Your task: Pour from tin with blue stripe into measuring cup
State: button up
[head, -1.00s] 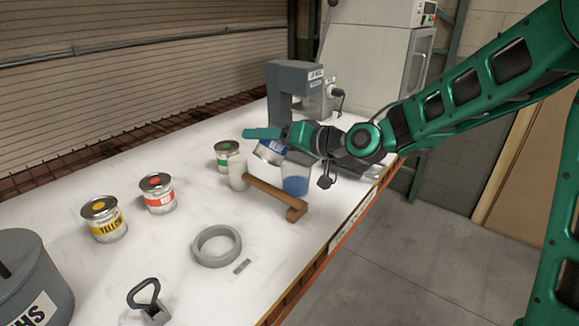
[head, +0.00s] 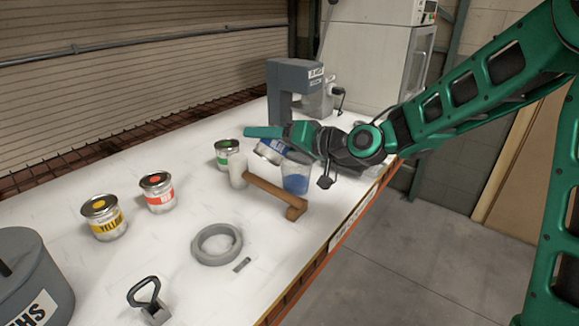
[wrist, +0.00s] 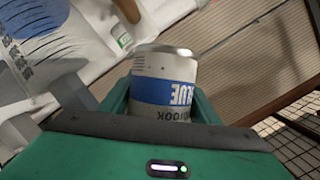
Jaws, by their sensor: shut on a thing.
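The tin with the blue stripe (head: 271,149) is tilted in the head view, above the table and beside the measuring cup. In the wrist view the blue-striped tin (wrist: 165,85) sits between the green fingers. My gripper (head: 272,141) is shut on it, and the gripper (wrist: 160,105) hides its lower part. The measuring cup (head: 296,179) is clear and holds blue liquid in the head view. Part of the cup with its markings (wrist: 50,40) shows large at the wrist view's left. Whether liquid is flowing from the tin cannot be seen.
Green (head: 227,152), red (head: 157,192) and yellow (head: 103,217) tins are to the left. A grey ring (head: 216,244) lies in front. A grey machine (head: 290,90) stands behind.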

jog(key=shift+d+f+m+y+p, duration=0.1)
jog(key=shift+f+m+y+p, duration=0.05)
jog(key=shift+m+y+p, duration=0.15)
dwell(0.9)
jog(key=shift+w+r+m+y+p, duration=0.1)
jog(key=shift+r+m+y+p, duration=0.55)
jog(key=shift+m+p, duration=0.55)
dwell(3.2)
